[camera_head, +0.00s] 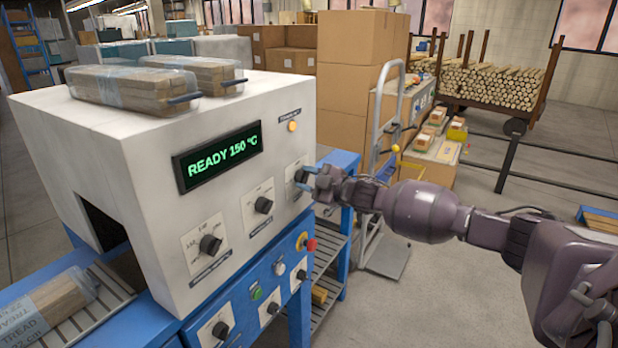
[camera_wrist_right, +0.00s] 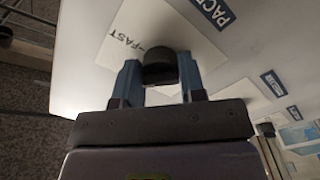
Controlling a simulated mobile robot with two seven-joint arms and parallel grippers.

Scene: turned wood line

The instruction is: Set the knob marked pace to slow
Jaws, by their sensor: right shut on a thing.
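The pace knob (camera_wrist_right: 160,66) is black and round, on a pale dial plate (camera_wrist_right: 145,28) with FAST readable on it. The label PACE (camera_wrist_right: 214,11) sits beside the plate in the right wrist view. My right gripper (camera_wrist_right: 160,78) has its two blue-grey fingers on either side of the knob, shut on it. In the head view, my right gripper (camera_head: 304,180) reaches from the right to the upper right dial on the front of the white machine (camera_head: 130,150). There it partly hides the knob. The knob's pointer direction cannot be told. My left gripper is out of view.
Other black knobs (camera_head: 210,245) (camera_head: 263,205) sit on the same front, below a display (camera_head: 217,156) reading READY 150 °C. A red button (camera_head: 310,245) sticks out lower down. Wrapped wood bundles (camera_head: 135,88) lie on top. A hand truck (camera_head: 385,262) stands behind my wrist.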

